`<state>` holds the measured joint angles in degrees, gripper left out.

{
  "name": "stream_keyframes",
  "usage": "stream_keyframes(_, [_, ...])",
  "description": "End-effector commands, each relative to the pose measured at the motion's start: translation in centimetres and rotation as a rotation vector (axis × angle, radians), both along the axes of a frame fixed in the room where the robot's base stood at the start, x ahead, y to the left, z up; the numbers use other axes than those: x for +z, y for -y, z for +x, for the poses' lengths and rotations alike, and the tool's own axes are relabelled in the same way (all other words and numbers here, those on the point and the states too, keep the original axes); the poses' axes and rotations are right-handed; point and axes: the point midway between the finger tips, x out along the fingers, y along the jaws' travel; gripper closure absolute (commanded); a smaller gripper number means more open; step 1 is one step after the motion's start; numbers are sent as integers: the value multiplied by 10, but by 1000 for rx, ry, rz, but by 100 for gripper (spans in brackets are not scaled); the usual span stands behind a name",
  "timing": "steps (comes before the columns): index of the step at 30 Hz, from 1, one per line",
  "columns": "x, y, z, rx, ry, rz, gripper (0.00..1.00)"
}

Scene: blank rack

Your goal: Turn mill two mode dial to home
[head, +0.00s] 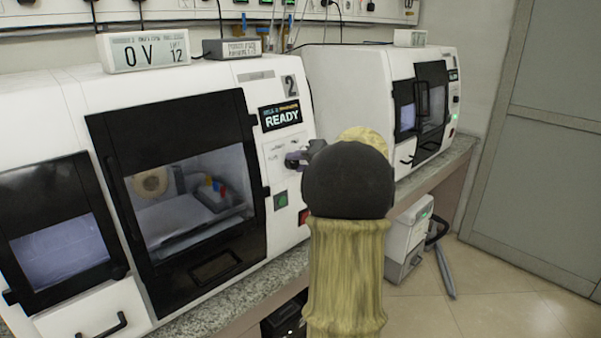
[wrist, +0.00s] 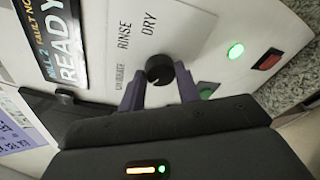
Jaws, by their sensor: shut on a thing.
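Mill two (head: 285,92) is the white machine marked 2, with a READY display (head: 281,116) that also shows in the wrist view (wrist: 68,50). Its mode dial (wrist: 160,68) is a small round black knob on the white front panel. Printed words stand around it; RINSE (wrist: 124,36) and DRY (wrist: 149,24) are readable, and a smaller word to the left is hard to read. My gripper (wrist: 158,82) is shut on the dial, one purple-grey finger on each side. I cannot tell exactly which word the dial's mark faces. In the head view my gripper (head: 297,160) is at the panel, and my arm hides part of it.
A lit green indicator (wrist: 236,51) and a red button (wrist: 269,60) are right of the dial. A green button (head: 281,199) sits below it in the head view. A second white mill (head: 350,85) stands farther right on the stone counter (head: 440,165). The floor (head: 510,300) at the right is clear.

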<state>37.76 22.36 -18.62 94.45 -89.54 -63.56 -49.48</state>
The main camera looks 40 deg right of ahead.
Motion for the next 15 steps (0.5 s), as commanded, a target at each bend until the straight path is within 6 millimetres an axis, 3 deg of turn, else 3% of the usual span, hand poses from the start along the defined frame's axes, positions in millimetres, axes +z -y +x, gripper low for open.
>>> stream_keyframes(15, [-1, -1, 1, 10, 2, -59, 90])
